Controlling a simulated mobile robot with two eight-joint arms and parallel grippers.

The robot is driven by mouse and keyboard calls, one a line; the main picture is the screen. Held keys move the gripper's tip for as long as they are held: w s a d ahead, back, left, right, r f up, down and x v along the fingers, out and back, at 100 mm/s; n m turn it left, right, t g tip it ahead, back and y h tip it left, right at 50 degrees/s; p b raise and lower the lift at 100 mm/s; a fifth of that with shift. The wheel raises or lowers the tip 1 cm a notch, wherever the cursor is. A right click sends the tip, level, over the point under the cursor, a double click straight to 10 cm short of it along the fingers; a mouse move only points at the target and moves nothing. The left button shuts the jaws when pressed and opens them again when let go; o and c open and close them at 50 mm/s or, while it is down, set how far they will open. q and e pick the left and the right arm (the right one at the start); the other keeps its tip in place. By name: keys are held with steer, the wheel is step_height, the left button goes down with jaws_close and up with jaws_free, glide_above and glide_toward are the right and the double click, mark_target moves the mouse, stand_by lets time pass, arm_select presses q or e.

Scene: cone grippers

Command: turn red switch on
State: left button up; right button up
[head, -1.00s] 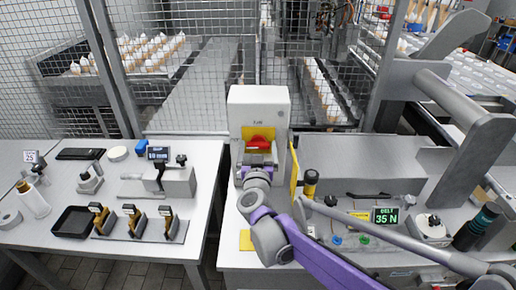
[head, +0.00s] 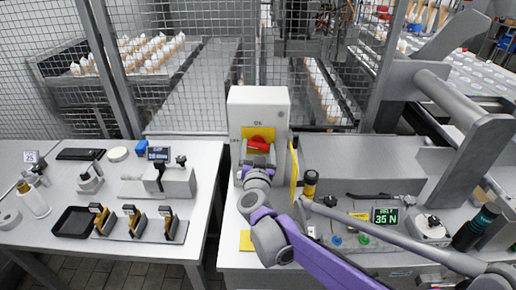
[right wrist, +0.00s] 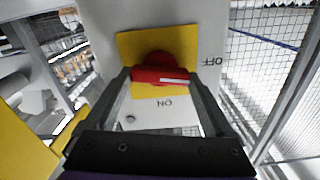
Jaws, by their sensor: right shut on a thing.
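The red switch (head: 259,141) is a rotary knob with a bar handle on a yellow plate (right wrist: 130,44), on the front of a white box (head: 258,106). The box carries an ON mark above the plate and an OFF mark at its left in the head view. The right wrist view shows these marks upside down. There the red handle (right wrist: 158,75) lies level, its white line on the side towards OFF. My right gripper (right wrist: 161,82) is shut on the handle, one finger at each end. My left gripper is not in view.
A yellow panel (head: 294,172) stands close to the right of the box. A yellow-black post (head: 310,183) and a display reading 35 N (head: 385,216) are further right. A left table (head: 60,246) holds a tray and small fixtures. Mesh fencing stands behind.

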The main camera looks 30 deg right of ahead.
steer(key=m, duration=0.4)
steer(key=shift+m, duration=0.3)
steer(key=m+p, duration=0.1)
steer(key=m, duration=0.2)
steer(key=shift+d+m, duration=0.1)
steer(key=shift+m, duration=0.3)
steer(key=m, duration=0.4)
steer(key=shift+s+f+p, duration=0.1)
steer(key=shift+f+p, duration=0.05)
steer(key=shift+p, duration=0.2)
steer(key=shift+m, duration=1.6)
steer(key=shift+f, duration=0.1)
steer(key=o, duration=1.1)
